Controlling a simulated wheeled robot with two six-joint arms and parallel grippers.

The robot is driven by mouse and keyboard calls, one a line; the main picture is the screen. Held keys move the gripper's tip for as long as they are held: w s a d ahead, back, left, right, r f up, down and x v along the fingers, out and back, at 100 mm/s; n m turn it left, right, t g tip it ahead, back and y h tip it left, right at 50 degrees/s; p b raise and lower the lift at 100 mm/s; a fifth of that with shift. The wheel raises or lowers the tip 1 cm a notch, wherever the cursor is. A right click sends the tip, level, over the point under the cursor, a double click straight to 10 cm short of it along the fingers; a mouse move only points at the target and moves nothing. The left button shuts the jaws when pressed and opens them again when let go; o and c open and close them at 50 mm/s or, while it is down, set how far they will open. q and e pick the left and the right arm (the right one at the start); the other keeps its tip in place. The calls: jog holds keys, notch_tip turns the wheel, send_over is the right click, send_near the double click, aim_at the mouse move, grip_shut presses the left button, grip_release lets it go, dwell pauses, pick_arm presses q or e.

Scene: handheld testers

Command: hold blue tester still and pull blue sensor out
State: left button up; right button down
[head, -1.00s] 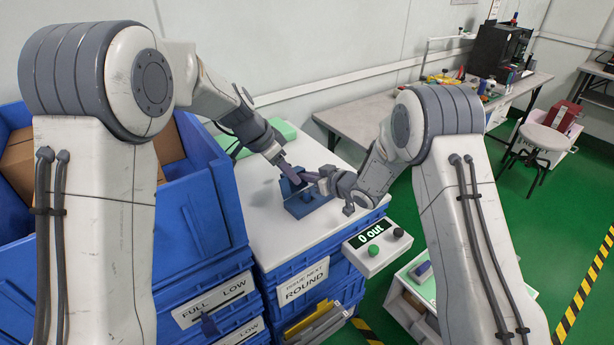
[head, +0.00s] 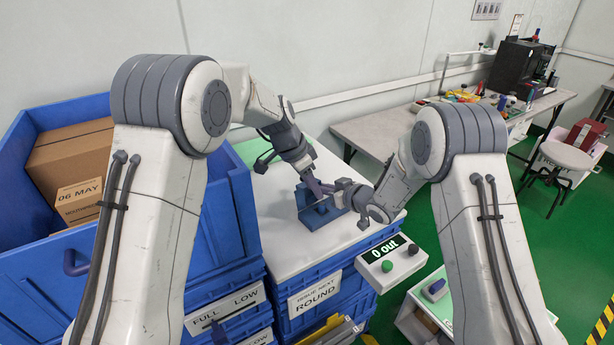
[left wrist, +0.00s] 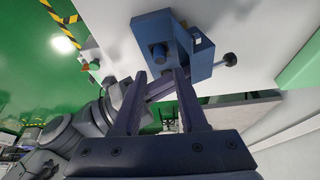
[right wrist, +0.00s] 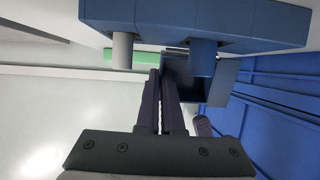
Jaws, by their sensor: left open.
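A blue tester (head: 318,214) stands on the white tabletop (head: 280,195). My left gripper (head: 320,187) comes down over its far side. In the left wrist view its fingers (left wrist: 165,85) are spread below a dark blue block with a short round peg (left wrist: 157,50), with no visible grip on it. My right gripper (head: 342,188) is at the tester's right side. In the right wrist view its fingers (right wrist: 160,75) are together with nothing visible between them, near a blue bar with a grey peg (right wrist: 122,50) and a blue peg (right wrist: 203,58). I cannot tell which part is the sensor.
A counter box reading "0 out" (head: 390,264) sits at the right front of the tabletop. A large blue bin with cartons (head: 75,165) stands left. Blue crates (head: 315,298) support the tabletop. The tabletop's near left part is clear.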

aim_at(322, 203)
pick_arm(q)
jog(key=x, duration=0.6)
jog(key=shift+w+d+f, duration=0.1)
jog(key=shift+d+f, duration=0.05)
jog(key=shift+f, duration=0.1)
grip_shut()
dwell(1.4)
